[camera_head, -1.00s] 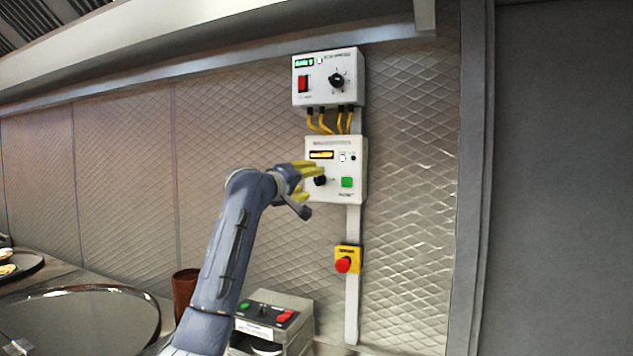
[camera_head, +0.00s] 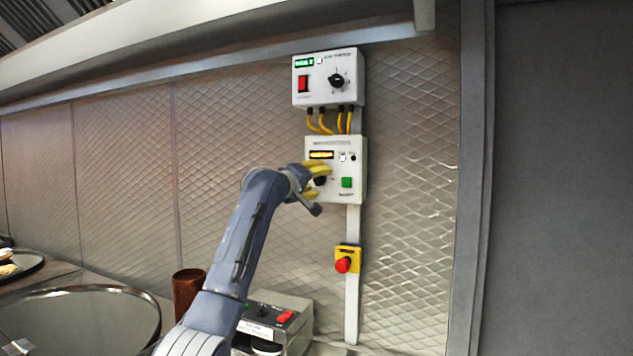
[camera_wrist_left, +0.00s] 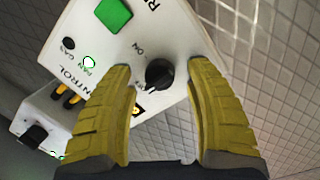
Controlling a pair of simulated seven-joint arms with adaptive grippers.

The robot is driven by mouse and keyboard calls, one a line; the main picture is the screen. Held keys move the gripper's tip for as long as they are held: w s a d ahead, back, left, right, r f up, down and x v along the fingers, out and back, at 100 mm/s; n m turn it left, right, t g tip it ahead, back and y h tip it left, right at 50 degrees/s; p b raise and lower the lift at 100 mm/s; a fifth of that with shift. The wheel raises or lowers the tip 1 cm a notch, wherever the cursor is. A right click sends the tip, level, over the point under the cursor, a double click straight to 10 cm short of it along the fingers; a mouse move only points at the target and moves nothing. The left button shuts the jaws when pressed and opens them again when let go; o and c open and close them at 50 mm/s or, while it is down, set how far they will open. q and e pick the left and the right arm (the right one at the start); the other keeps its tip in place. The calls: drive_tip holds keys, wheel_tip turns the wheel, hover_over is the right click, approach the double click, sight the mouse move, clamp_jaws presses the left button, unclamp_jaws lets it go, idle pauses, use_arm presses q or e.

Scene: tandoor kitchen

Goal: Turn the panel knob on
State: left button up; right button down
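The lower white control panel (camera_head: 333,145) is fixed to the wall and carries a black knob (camera_head: 320,181), partly hidden by my fingers. In the left wrist view the panel (camera_wrist_left: 178,30) appears rotated, with the round black knob (camera_wrist_left: 159,73) near its edge and an "ON" mark beside it. My left gripper (camera_head: 321,182) is at the panel face. Its yellow fingers are apart, one on each side of the knob, with visible gaps in the wrist view. I cannot tell how deep the fingertips reach around it. My right gripper is not in view.
The panel has a green button (camera_head: 347,182). Above is another white box (camera_head: 318,92) with a red switch and black knob, joined by yellow cables (camera_head: 328,122). Below is a red emergency button (camera_head: 343,264). A grey box (camera_head: 290,303), brown cup (camera_head: 187,290) and round pan (camera_head: 85,292) stand below.

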use_arm(q)
clamp_jaws()
